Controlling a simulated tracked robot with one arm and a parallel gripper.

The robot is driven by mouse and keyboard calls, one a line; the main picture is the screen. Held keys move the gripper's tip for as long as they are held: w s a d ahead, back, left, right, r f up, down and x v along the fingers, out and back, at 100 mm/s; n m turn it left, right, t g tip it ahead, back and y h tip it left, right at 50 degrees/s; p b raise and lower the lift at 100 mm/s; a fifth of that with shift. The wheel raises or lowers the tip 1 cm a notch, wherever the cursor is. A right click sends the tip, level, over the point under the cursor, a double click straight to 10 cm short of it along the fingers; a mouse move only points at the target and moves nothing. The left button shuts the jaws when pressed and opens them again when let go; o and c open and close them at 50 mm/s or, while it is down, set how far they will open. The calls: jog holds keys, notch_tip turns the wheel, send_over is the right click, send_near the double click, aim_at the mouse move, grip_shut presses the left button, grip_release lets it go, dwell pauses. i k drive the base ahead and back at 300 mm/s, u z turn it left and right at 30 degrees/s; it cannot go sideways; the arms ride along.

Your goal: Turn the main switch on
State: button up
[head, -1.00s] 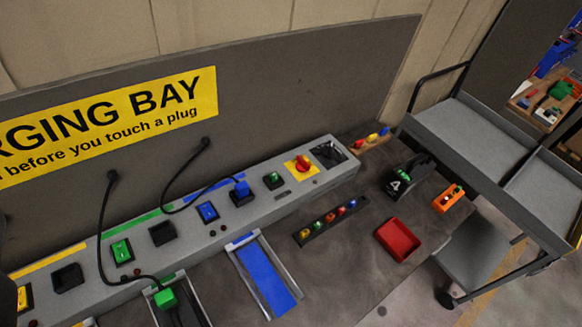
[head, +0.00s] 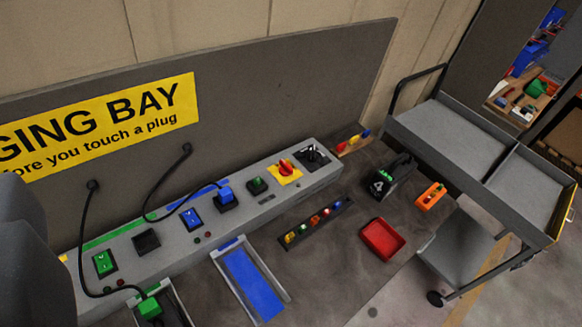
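The main switch looks to be the red rotary knob (head: 286,167) on a yellow square plate (head: 291,179), near the right end of the long grey charging panel (head: 262,207). Its exact turn position is too small to tell. Nothing touches it. My gripper's fingers do not show. A dark grey rounded shape at the left edge looks like part of my own arm, well left of the knob.
A black fitting (head: 313,157) sits right of the knob, a green button (head: 257,185) left of it. Blue (head: 191,217) and green (head: 105,263) rockers, plugs and cables lie further left. A red tray (head: 382,239) and a trolley (head: 470,150) stand right.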

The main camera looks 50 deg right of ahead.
aim_at(285, 170)
jog(key=z, duration=0.45)
jog(key=k, duration=1.05)
jog(key=z, duration=0.8)
jog(key=i, duration=1.85)
jog(key=u, duration=0.65)
